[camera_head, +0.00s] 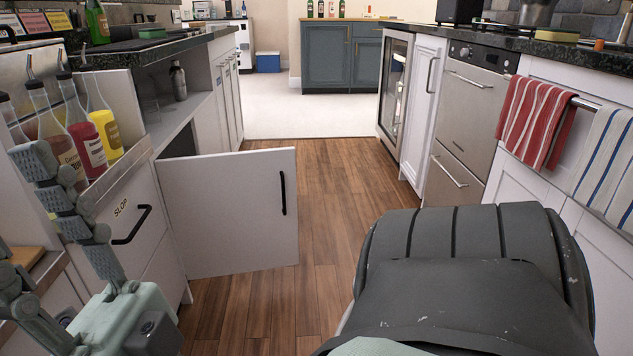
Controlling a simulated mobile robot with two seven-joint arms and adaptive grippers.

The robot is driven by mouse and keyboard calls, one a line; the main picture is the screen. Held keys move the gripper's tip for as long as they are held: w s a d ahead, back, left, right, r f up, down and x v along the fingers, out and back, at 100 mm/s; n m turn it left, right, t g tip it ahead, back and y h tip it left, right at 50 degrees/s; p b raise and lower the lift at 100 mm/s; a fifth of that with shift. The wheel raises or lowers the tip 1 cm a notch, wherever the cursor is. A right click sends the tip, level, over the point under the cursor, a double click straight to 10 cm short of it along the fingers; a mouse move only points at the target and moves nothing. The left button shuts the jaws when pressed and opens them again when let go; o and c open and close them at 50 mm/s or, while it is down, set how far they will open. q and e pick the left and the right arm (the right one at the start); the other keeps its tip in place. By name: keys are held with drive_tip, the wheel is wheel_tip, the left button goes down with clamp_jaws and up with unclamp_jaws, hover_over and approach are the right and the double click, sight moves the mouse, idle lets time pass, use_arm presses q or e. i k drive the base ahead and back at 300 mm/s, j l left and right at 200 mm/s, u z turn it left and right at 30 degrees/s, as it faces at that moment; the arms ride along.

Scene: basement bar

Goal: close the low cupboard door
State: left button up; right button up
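The low cupboard door (228,213) is a white panel standing wide open. It juts from the left cabinet row into the aisle, with its black vertical handle (283,193) near the free edge. The open cupboard (185,108) behind it shows a shelf and a grey bottle (179,82). My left gripper (27,215) is at the lower left, in front of the bottles and drawer, with its jointed fingers spread and nothing seen between them. It is apart from the door. My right gripper is not in view; a large dark part of my body fills the lower right.
Several bottles (86,135) stand in a rack at the left, above a drawer marked SLOP (121,208) with a black handle. Wooden floor (330,190) is clear between the door and the right cabinets. Striped towels (536,122) hang from a rail at right.

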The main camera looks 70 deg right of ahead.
sight(235, 212)
drive_tip(key=z, duration=1.55)
drive_tip(key=i, duration=1.25)
